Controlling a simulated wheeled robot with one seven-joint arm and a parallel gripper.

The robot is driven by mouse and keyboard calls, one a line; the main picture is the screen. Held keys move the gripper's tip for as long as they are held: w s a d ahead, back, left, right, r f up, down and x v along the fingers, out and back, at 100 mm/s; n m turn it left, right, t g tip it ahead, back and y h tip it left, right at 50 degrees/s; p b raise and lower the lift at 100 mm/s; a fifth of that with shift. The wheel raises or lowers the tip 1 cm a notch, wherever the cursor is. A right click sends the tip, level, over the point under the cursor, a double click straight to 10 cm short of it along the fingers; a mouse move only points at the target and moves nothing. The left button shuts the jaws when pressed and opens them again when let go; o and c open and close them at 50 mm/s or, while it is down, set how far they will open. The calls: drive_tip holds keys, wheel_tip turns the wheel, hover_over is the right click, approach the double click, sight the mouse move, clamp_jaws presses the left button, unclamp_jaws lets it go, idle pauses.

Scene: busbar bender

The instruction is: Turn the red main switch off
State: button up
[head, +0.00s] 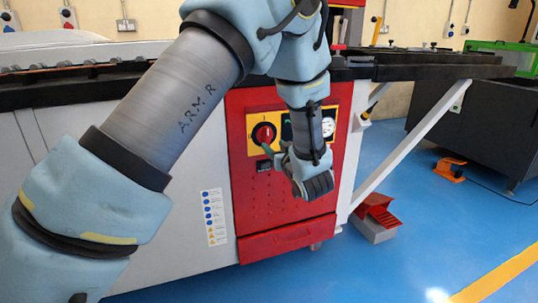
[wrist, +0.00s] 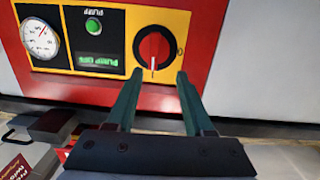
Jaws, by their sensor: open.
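The red main switch (head: 264,134) is a round red knob on a yellow plate on the red front panel of the machine. In the wrist view, which shows the panel upside down, the knob (wrist: 153,48) has a white pointer mark on the edge nearest my gripper. My gripper (wrist: 156,75) is open and empty, its two green fingers pointing at the knob, one tip on each side of its near edge. I cannot tell whether the tips touch it. In the head view my gripper (head: 272,153) is just below and right of the knob.
Beside the switch are a green button (wrist: 93,25), a lit green display (wrist: 98,61) and a white round gauge (wrist: 40,38). A red drawer (head: 288,239) is below. A red foot pedal (head: 377,210) stands on the floor to the right, near a white diagonal brace (head: 412,146).

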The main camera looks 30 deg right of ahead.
sight(268, 136)
drive_tip(key=shift+t, duration=0.5)
drive_tip(key=w, duration=0.2)
drive_tip(key=w+d, duration=0.1)
drive_tip(key=w, duration=0.2)
drive_tip(key=w+d, duration=0.1)
drive_tip(key=w, duration=0.2)
drive_tip(key=shift+w+d+f, duration=0.2)
drive_tip(key=shift+d+f, duration=0.05)
drive_tip(key=shift+f, duration=0.15)
clamp_jaws()
